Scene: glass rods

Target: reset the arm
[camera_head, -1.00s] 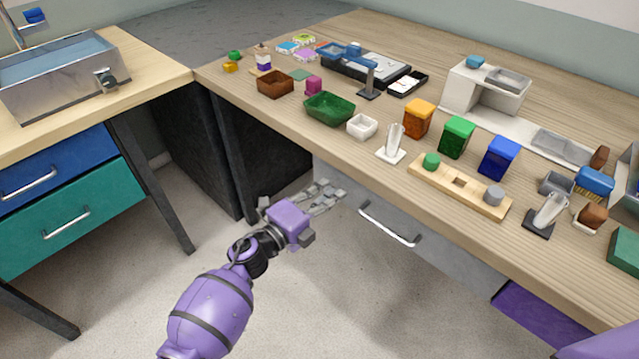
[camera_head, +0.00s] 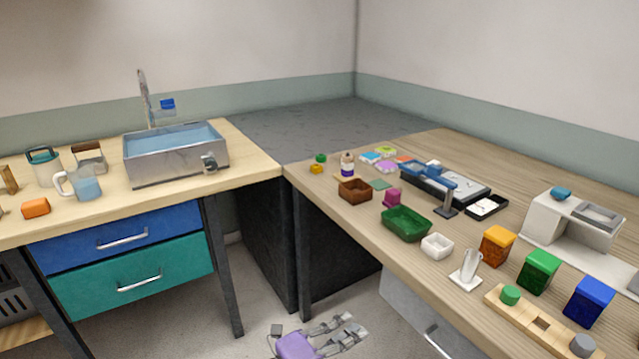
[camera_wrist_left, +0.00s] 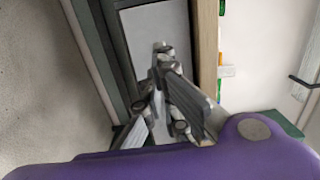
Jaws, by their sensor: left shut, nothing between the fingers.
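My left gripper (camera_head: 345,333) shows at the bottom edge of the head view, low in front of the wooden workbench (camera_head: 560,190) and over the floor. Its purple wrist housing is cut off by the frame edge. In the left wrist view the fingers (camera_wrist_left: 165,105) are close together with nothing between them. The gripper is apart from the bench and its drawer (camera_head: 405,305). My right gripper is not in either view.
The workbench carries a green tray (camera_head: 405,224), a white cup holder (camera_head: 467,272), orange (camera_head: 497,246), green (camera_head: 539,272) and blue (camera_head: 588,301) boxes, and a peg board (camera_head: 520,318). A second bench with a sink (camera_head: 175,155) stands left. Floor between them is clear.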

